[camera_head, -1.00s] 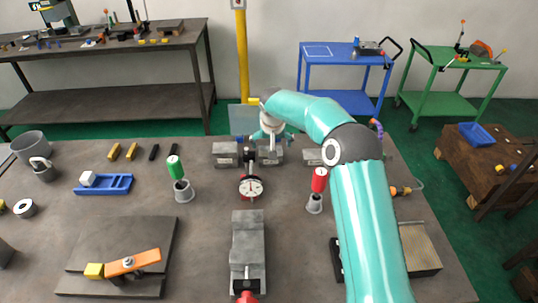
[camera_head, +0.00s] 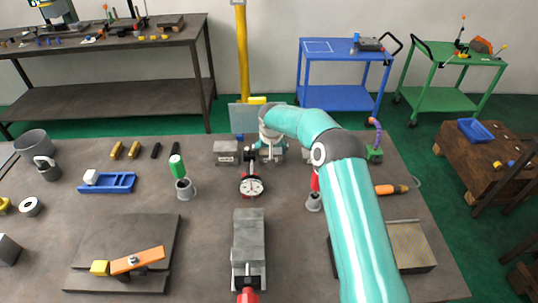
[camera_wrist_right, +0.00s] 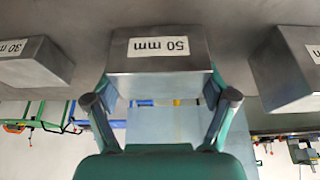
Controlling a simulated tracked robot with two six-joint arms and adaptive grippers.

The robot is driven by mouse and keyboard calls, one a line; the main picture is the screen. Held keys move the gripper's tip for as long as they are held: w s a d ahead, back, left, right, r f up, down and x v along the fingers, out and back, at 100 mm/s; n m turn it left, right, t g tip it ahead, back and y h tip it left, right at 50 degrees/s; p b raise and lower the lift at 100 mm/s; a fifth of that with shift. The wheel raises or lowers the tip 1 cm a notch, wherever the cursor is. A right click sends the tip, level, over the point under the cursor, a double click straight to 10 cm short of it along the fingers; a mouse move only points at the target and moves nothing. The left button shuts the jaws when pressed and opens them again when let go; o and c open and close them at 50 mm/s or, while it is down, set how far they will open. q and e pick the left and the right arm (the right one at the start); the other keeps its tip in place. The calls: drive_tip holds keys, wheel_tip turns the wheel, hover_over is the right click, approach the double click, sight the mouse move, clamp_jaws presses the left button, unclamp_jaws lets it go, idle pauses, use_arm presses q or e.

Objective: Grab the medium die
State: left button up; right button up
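The block labelled 50 mm (camera_wrist_right: 160,48) is a grey metal die in the middle of the right wrist view, its label upside down. A die labelled 30 mm (camera_wrist_right: 34,62) is on its left, and a third die (camera_wrist_right: 292,68), its label cut off, is on its right. My right gripper (camera_wrist_right: 160,100) is open, one finger near each side of the 50 mm die; I cannot tell whether they touch it. In the head view, my right gripper (camera_head: 262,147) partly covers the middle die. One die (camera_head: 226,152) stands clear to its left. My left gripper is out of view.
A dial gauge (camera_head: 251,187) stands just in front of the dies. A grey vise (camera_head: 249,240) is nearer. A green-handled tool in a cup (camera_head: 184,190) is to the left, and a red-handled one (camera_head: 314,200) is beside my arm.

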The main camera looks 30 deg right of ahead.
drive_tip(key=c, duration=0.8)
drive_tip(key=shift+w+r, duration=0.1)
drive_tip(key=shift+r, duration=0.05)
drive_tip(key=shift+c, duration=0.8)
drive_tip(key=shift+r, duration=0.1)
